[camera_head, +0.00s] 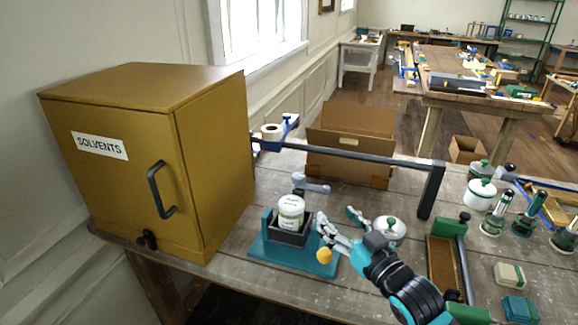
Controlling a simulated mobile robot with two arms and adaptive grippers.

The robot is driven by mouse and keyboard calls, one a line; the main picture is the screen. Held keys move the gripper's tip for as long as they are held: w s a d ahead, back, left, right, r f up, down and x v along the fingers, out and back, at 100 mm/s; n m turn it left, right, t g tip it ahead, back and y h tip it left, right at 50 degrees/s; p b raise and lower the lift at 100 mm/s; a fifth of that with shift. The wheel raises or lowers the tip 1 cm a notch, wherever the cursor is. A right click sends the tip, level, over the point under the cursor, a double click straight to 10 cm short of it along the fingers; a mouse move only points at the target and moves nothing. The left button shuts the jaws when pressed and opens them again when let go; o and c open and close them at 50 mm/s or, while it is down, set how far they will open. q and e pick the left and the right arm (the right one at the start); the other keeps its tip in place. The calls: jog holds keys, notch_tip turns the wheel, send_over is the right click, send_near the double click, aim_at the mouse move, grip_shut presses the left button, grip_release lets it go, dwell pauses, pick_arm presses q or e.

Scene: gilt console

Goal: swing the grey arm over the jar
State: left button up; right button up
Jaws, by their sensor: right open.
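A white jar with a green-marked label (291,210) stands upright in a dark square holder on a teal fixture (275,257). A small grey arm (314,187) is just behind the jar, pointing right and away from the jar's top. My right gripper (338,217) is open and empty, to the right of the jar and in front of the grey arm. It appears apart from both. A yellow knob (324,255) shows at the fixture's right side, below the gripper. My left gripper is not in view.
A dark rail (350,155) spans behind the fixture and bends down at right. A yellow solvents cabinet (150,165) stands at left, a cardboard box (350,125) behind. A white lidded pot (389,231), a brown tray (442,262) and several bottles crowd the right.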

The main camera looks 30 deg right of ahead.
jog(key=w, duration=0.4)
jog(key=p, duration=0.3)
send_near(300, 176)
jog(key=shift+w+r, duration=0.15)
jog(key=shift+w, duration=0.85)
jog(key=w, duration=0.5)
jog(key=w+p, duration=0.1)
jog(key=w, duration=0.1)
jog(key=shift+w+d, duration=0.2)
jog(key=shift+d, duration=0.1)
jog(key=shift+w, duration=0.35)
jog(key=shift+w+f, duration=0.25)
jog(key=shift+w, duration=0.05)
jog(key=shift+s, duration=0.1)
jog(key=shift+c, duration=0.8)
grip_shut()
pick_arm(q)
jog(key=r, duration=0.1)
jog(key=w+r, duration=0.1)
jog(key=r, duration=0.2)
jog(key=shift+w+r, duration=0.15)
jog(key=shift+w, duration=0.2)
